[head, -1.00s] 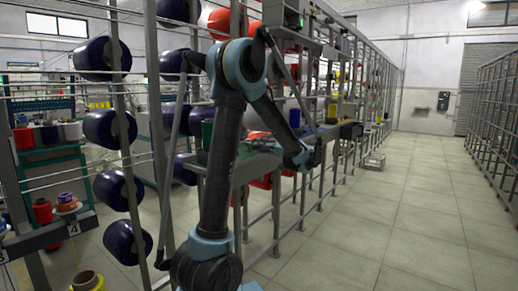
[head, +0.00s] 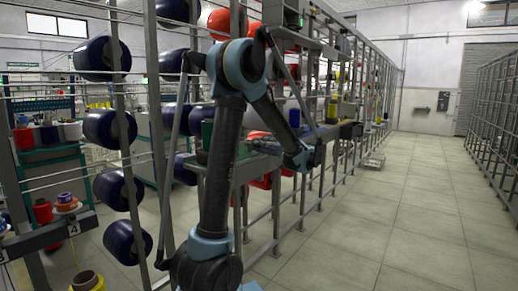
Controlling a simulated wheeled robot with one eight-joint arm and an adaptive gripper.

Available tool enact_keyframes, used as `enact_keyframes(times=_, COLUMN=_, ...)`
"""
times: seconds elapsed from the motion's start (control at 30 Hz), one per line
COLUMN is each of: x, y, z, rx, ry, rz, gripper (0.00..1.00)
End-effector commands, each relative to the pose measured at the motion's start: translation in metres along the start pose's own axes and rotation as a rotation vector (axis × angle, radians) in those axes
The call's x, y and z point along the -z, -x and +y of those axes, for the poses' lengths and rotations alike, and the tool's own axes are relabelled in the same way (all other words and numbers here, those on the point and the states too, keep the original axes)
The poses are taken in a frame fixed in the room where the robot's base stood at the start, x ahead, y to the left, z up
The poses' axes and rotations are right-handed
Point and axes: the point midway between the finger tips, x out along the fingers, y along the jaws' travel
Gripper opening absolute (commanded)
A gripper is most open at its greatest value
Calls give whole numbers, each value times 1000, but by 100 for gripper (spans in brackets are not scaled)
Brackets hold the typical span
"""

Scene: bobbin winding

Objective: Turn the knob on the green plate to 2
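I cannot make out a knob or the number 2 on any green plate in the head view. A small green patch (head: 301,19) shows on a grey box high on the machine frame, too small to tell what it is. My arm rises in front of the frame, bends at the top and slopes down to the right. My gripper (head: 318,156) is a small dark shape at its end, beside the machine's shelf. Its fingers are too small and dark to tell whether they are open, or whether they touch anything.
Dark blue bobbins (head: 110,127) hang on the grey frame at left, with red ones above. A numbered rail (head: 45,238) crosses the lower left, near a yellow spool (head: 88,281). The tiled aisle (head: 400,220) at right is clear up to a rack (head: 497,115).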

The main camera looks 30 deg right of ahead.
Motion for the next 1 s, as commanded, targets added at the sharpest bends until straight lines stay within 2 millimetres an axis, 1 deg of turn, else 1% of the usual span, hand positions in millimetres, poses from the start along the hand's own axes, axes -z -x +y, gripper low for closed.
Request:
enact_keyframes(times=0.03, x=1, y=1, z=0, rx=-1, ry=0, rz=1, gripper=43)
enact_keyframes(times=0.07, x=0, y=0, z=0, rx=0, ry=0, rz=0, gripper=45)
enact_keyframes(times=0.37, x=-1, y=-1, z=0, rx=1, ry=0, rz=-3, gripper=45)
enact_keyframes(times=0.47, x=-1, y=2, z=0, rx=1, ry=1, rz=-2, gripper=45)
enact_keyframes(times=0.63, x=0, y=17, z=0, rx=0, ry=1, rz=-1, gripper=45)
enact_keyframes(times=0.8, x=0, y=42, z=0, rx=-1, ry=0, rz=0, gripper=45)
enact_keyframes(times=1.0, x=-1, y=66, z=0, rx=-1, ry=0, rz=0, gripper=45)
